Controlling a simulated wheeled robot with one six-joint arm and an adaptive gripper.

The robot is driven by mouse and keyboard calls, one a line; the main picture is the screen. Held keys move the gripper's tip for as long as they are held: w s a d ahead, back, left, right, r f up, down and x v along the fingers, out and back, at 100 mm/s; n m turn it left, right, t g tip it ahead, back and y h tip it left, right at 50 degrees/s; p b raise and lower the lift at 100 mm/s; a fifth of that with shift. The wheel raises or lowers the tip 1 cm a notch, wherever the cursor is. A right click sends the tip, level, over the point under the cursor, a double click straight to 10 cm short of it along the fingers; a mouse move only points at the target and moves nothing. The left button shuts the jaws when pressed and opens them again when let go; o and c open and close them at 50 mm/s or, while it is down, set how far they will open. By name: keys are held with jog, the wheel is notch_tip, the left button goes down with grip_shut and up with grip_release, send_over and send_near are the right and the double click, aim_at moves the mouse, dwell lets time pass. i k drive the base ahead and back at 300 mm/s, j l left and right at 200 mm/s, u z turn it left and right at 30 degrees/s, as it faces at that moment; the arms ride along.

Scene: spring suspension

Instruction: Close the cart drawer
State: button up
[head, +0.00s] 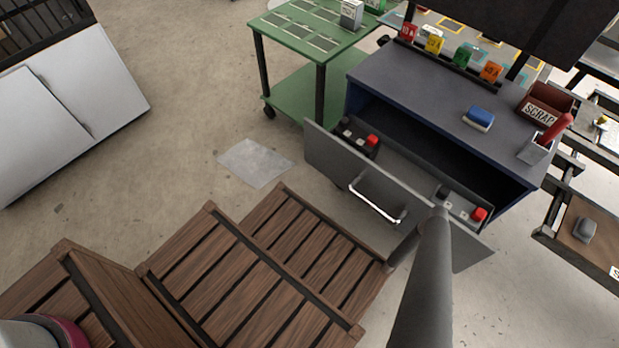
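The blue-grey cart (425,87) stands at the upper right, and its wide drawer is pulled well out toward me. The grey drawer front (328,160) faces the lower left and carries a bright bar handle (376,206). Inside the drawer lie dark blocks with red parts, one group at the left end (372,141) and one at the right end (479,214). A dark grey cylinder in front hides some of the drawer front's right part. My gripper does not show, and nothing visible is holding the handle.
Wooden slatted steps (290,240) stand close in front of the drawer, at its lower left. A green cart (310,35) is behind left. The cart top holds a blue block (478,118) and a scrap bin (545,108). Bare floor lies left, with a pale sheet (254,163).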

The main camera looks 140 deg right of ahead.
aim_at(397, 187)
jog(key=l+u, duration=0.15)
jog(key=l, duration=0.45)
jog(key=k+l+u, duration=0.1)
jog(key=l, duration=0.5)
jog(key=k+l+u, duration=0.1)
jog(key=l+u, duration=0.15)
jog(key=u, duration=0.2)
jog(key=k+l+u, duration=0.15)
jog(key=u, duration=0.25)
jog(key=j+u, duration=0.1)
jog(key=u, duration=0.75)
jog(key=j+u, duration=0.1)
jog(key=u, duration=0.7)
jog(key=l+u, duration=0.1)
jog(key=u, duration=0.75)
jog(key=k+l+u, duration=0.1)
jog(key=u, duration=0.7)
jog(key=k+j+u, duration=0.1)
jog(key=j, duration=0.25)
jog(key=k+j, duration=0.25)
jog(key=k+j+u, duration=0.15)
jog(key=j, duration=0.3)
